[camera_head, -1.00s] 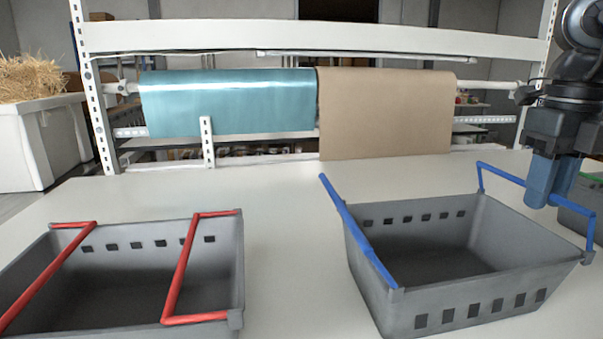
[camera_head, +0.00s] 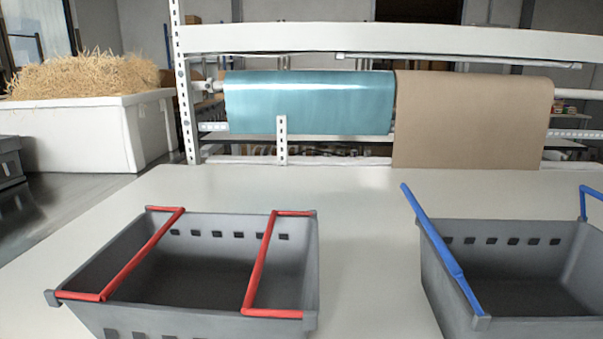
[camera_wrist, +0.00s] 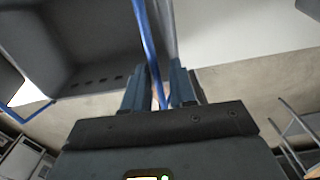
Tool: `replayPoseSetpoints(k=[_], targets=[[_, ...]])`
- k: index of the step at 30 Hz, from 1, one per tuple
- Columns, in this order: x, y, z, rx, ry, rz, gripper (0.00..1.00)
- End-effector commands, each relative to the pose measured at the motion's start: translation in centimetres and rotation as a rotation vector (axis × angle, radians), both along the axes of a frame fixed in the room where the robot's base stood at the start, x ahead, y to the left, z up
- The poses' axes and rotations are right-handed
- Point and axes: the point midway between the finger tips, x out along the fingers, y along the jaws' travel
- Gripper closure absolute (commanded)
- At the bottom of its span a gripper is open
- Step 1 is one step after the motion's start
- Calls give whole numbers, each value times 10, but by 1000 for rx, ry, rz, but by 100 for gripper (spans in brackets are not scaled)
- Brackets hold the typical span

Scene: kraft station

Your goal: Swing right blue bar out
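The grey crate with blue bars (camera_head: 580,270) is at the right of the head view, cut off by the edge. Its left blue bar (camera_head: 443,250) runs along the left wall and leans outward. Only a corner of the right blue bar (camera_head: 584,203) shows at the right edge. In the wrist view, a blue bar (camera_wrist: 147,40) runs down between the two fingers of my gripper (camera_wrist: 159,90). The fingers stand apart on either side of it, with a small gap visible. My gripper is out of the head view.
A grey crate with two red bars (camera_head: 310,260) stands left on the white table (camera_head: 370,210); bare tabletop lies between the crates. Teal (camera_head: 310,100) and brown paper rolls (camera_head: 475,120) hang behind. A white bin of straw (camera_head: 100,125) stands back left.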

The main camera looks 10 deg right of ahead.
Motion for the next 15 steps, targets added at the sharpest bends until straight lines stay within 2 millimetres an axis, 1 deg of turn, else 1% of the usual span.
replayPoseSetpoints(k=[1,15], targets=[[0,0,6,-1,0,0,74],[2,4,40,-2,0,0,74]])
